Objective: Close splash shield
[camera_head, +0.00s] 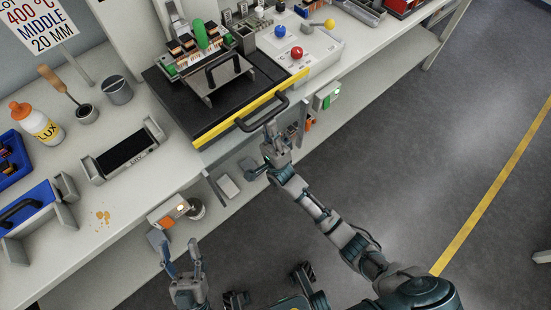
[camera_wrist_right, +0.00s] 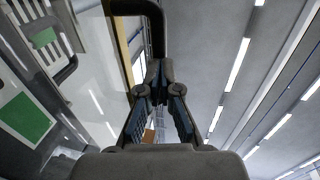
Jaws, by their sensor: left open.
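The splash shield appears to be the panel with the yellow front edge (camera_head: 222,128) and dark bar handle (camera_head: 250,124) on the bench machine; its clear pane is hard to make out from above. My right gripper (camera_head: 271,126) is at the handle's front bar. In the right wrist view, the handle (camera_wrist_right: 158,25) runs down to the fingertips (camera_wrist_right: 158,72), which look closed around it; the exact contact is partly hidden. The yellow edge (camera_wrist_right: 122,45) lies left of the handle there. My left gripper (camera_head: 182,250) is open and empty, low in front of the bench.
A black device (camera_head: 125,152), a white bottle (camera_head: 38,125) and a blue bin (camera_head: 12,160) stand on the bench to the left. Red and blue knobs (camera_head: 296,53) sit on a box to the right. Open floor (camera_head: 440,130) lies at the right.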

